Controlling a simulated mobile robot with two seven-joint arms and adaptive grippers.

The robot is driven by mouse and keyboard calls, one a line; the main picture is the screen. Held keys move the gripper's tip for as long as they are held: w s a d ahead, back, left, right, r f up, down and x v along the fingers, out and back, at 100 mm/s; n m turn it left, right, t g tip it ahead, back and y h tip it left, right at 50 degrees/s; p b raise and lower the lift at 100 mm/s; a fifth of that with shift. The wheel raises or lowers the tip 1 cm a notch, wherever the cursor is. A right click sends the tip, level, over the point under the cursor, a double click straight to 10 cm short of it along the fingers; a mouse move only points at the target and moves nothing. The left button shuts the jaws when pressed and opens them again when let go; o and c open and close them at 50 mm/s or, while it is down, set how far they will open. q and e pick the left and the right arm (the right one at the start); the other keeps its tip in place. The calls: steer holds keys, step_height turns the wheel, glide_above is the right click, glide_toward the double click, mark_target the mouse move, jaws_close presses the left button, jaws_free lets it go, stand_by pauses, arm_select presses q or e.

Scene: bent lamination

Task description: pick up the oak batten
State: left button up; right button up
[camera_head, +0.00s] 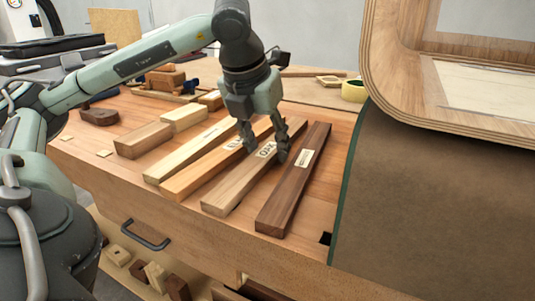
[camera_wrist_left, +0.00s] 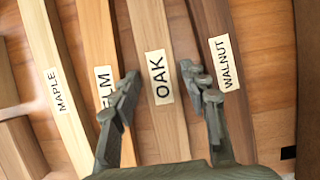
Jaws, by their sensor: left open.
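The oak batten (camera_head: 229,193) lies flat on the wooden bench, second from the right in a row of several labelled battens. In the left wrist view its OAK label (camera_wrist_left: 158,77) sits between my two fingers. My left gripper (camera_head: 264,150) is open above the oak batten, with one finger toward the elm side and one toward the walnut side. In the left wrist view the open fingers (camera_wrist_left: 158,88) straddle the batten; I cannot tell how far above it they are. My right gripper is not in view.
The dark walnut batten (camera_head: 293,182) lies close on the right, the elm batten (camera_head: 190,178) close on the left, then the maple batten (camera_head: 165,166). A brown-covered surface (camera_head: 430,200) with a bent wooden frame (camera_head: 385,85) stands at right. Blocks and yellow tape (camera_head: 354,91) lie farther back.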

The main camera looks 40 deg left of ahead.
arm_select(q)
steer(key=c, duration=0.9)
jaws_close()
steer(key=shift+r, duration=0.15)
